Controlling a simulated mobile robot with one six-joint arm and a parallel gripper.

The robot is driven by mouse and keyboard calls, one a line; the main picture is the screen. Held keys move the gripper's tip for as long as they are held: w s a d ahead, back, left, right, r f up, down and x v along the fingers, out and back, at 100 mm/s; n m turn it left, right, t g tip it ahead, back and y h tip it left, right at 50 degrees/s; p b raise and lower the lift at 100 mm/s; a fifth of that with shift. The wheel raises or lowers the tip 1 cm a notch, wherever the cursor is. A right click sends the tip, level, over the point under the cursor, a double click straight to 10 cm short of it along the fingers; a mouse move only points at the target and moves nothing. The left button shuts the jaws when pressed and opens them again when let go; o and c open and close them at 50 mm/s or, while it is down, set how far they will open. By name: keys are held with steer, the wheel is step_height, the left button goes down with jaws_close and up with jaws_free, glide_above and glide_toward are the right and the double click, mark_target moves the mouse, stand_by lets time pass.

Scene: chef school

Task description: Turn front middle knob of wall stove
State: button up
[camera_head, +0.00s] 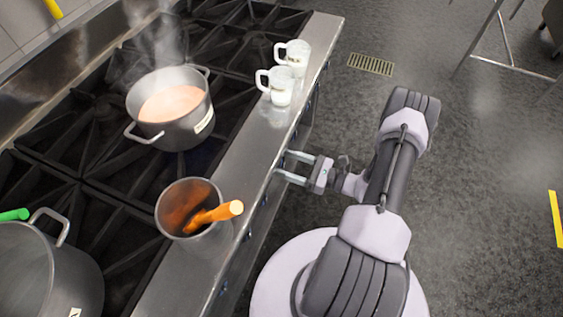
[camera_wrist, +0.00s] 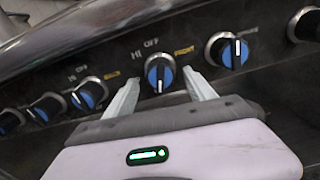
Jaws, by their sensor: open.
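The stove (camera_head: 236,173) runs along the left of the head view, with its knobs on the front face. In the wrist view a row of blue and black knobs shows on the front panel. One knob (camera_wrist: 160,73) stands between the fingertips of my gripper (camera_wrist: 163,88), and its pointer is about upright, near the OFF mark. My gripper is open, one finger on each side of this knob; I cannot tell whether they touch it. In the head view my gripper (camera_head: 284,167) is at the stove's front edge, and the knob there is hidden under the edge.
Another knob (camera_wrist: 229,52) is to the right, and more knobs (camera_wrist: 89,95) are to the left. On the stove stand a steaming pot (camera_head: 172,137), two white mugs (camera_head: 281,97), a metal container (camera_head: 171,212) with an orange-handled utensil, and a large pot (camera_head: 75,275).

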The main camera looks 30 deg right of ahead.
steer(key=shift+x, duration=1.3)
steer(key=c, duration=1.4)
steer(key=shift+o, duration=0.2)
